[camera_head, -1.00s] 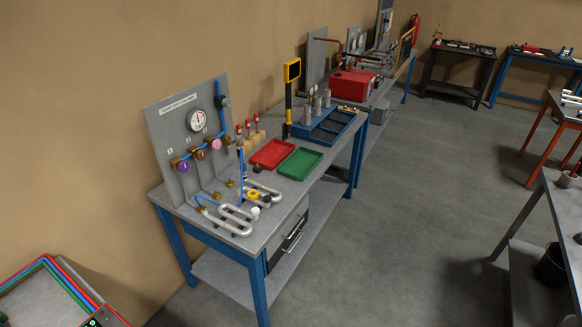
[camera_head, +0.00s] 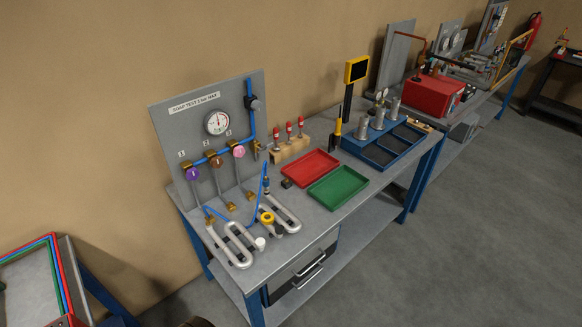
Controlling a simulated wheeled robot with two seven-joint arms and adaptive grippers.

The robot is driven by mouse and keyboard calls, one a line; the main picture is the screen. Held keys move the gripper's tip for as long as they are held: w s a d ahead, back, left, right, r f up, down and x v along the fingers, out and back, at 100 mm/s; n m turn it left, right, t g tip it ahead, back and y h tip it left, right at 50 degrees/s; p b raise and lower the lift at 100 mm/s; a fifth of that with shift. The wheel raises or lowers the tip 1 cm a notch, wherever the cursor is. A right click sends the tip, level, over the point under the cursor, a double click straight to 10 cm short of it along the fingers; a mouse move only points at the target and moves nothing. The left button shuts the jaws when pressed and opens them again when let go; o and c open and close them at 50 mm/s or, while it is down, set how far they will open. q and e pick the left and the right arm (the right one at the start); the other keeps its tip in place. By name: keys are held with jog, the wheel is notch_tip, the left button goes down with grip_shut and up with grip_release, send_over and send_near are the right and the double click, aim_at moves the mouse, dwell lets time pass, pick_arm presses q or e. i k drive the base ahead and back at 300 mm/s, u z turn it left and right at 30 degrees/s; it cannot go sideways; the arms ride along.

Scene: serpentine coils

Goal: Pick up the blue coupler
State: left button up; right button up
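I cannot make out a separate blue coupler at this size. Blue parts on the near bench are the pipe (camera_head: 250,115) on the grey test panel (camera_head: 185,125) and a thin blue hose (camera_head: 259,200) rising beside the coils. Two silver serpentine coils (camera_head: 238,254) lie on the bench top in front of the panel. A yellow ring-shaped part (camera_head: 267,217) and a white cap (camera_head: 260,243) are by the coils. Neither of my grippers is in view.
A red tray (camera_head: 303,168) and a green tray (camera_head: 338,188) lie right of the coils. Behind them are a wooden block (camera_head: 290,148) with red-topped items and a blue rack (camera_head: 383,148) with metal cylinders. Open floor (camera_head: 470,220) lies to the right.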

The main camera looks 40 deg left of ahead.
aim_at(266, 182)
jog(key=i, duration=2.95)
jog(key=u, duration=4.6)
jog(key=i, duration=1)
jog(key=u, duration=0.05)
